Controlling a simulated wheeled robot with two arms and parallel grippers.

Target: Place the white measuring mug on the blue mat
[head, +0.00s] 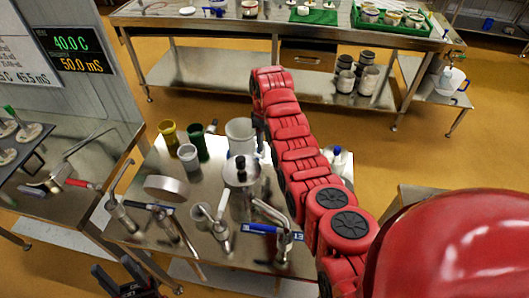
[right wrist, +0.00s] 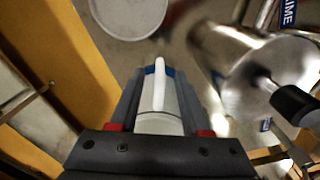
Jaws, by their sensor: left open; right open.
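The white measuring mug (head: 239,130) stands on the steel table, near its far edge, in the head view. My right gripper (right wrist: 163,88) is close to it in the right wrist view. Its open fingers lie on both sides of a white part with a handle-like ridge and a blue edge, which looks like the mug; I cannot tell if they touch it. In the head view my right arm covers the area beside the mug, and its gripper is mostly hidden. My left gripper (head: 126,287) is open and empty at the lower left. I cannot make out a blue mat in either view.
A steel vessel (head: 241,172) with a black knob stands just in front of the mug. Yellow (head: 168,133), green (head: 197,141) and grey (head: 188,158) cups stand to its left, with a pale round mould (head: 166,188). Metal taps or levers crowd the front.

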